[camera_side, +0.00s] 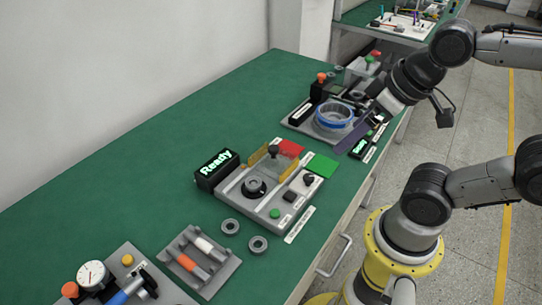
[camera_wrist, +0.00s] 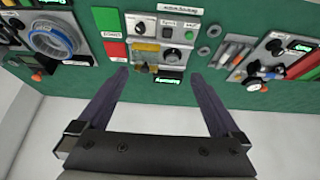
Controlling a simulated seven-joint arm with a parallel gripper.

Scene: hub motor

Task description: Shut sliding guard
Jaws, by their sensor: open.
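The sliding guard (camera_side: 283,167) is a see-through amber panel on the grey middle station (camera_side: 232,194). It stands beside the red square, behind and to the right of the black round holder (camera_side: 254,188), which shows uncovered. A dark knob (camera_side: 273,151) shows at the guard. In the wrist view the amber guard (camera_wrist: 146,46) is small, ahead of the fingertips. My gripper (camera_wrist: 158,75) is open, with two dark fingers spread and nothing between them. In the side view my gripper (camera_side: 345,146) is over the right part of the bench, right of the guard and apart from it.
A red (camera_side: 290,147) and a green square (camera_side: 322,165) lie by the guard. A lit display (camera_side: 215,166) stands at the station's left. A station with a blue-ringed part (camera_side: 333,116) is close to my gripper. Loose grey rings (camera_side: 230,226) lie in front. The bench's back left is clear.

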